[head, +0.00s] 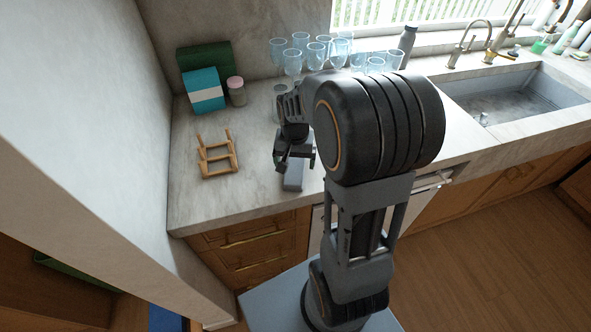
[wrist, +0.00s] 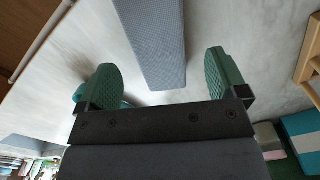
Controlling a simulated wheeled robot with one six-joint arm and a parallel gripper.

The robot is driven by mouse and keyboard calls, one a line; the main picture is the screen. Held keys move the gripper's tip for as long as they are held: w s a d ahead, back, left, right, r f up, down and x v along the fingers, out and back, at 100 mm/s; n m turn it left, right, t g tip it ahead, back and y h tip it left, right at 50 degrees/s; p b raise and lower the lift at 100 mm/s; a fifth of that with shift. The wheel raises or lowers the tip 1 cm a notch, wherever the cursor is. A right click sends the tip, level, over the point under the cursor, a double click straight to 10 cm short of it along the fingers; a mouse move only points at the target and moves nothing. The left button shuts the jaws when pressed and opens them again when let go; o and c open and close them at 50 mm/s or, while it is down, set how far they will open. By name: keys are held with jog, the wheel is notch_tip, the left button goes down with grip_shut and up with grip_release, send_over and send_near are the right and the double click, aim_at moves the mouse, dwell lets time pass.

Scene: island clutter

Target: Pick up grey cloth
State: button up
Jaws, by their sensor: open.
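The grey cloth (head: 292,183) is a long, block-like grey shape on the counter near its front edge. In the wrist view the cloth (wrist: 155,45) runs down from the top edge, and its near end shows between my fingers. My gripper (head: 294,157) is over the cloth and points down, covering part of it in the head view. In the wrist view its green fingertips (wrist: 163,75) are spread wide, with a gap on each side of the cloth. Nothing is held. I cannot tell the exact height of the fingertips over the counter.
A small wooden rack (head: 217,155) stands to the left. A teal-and-white box (head: 204,91), a green box (head: 206,60) and a pink-lidded jar (head: 237,91) are at the back left. Several glasses (head: 293,62) stand behind my arm. The sink (head: 510,98) is at right.

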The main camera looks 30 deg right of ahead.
aim_at(295, 167)
jog(key=shift+f, duration=1.8)
jog(key=c, duration=1.1)
jog(key=shift+r, duration=0.15)
jog(key=shift+w+r, duration=0.1)
jog(key=shift+r, duration=0.45)
jog(key=s+r, duration=0.1)
jog(key=r, duration=0.1)
jog(key=s+a+r, duration=0.1)
jog(key=s+r, duration=0.1)
jog(key=r, duration=0.1)
jog(key=s+r, duration=0.1)
jog(key=r, duration=0.1)
jog(key=shift+s+a+r, duration=0.25)
jog(key=shift+s+a, duration=0.05)
jog(key=shift+a, duration=0.1)
jog(key=s+a+r, duration=0.1)
jog(key=s, duration=0.2)
jog(key=s+a+r+b, duration=0.1)
jog(key=s, duration=0.1)
jog(key=s+a+r, duration=0.1)
jog(key=s+r, duration=0.1)
jog(key=s, duration=0.1)
jog(key=shift+s+a+r, duration=0.1)
jog(key=shift+s+a, duration=0.1)
jog(key=shift+s, duration=0.1)
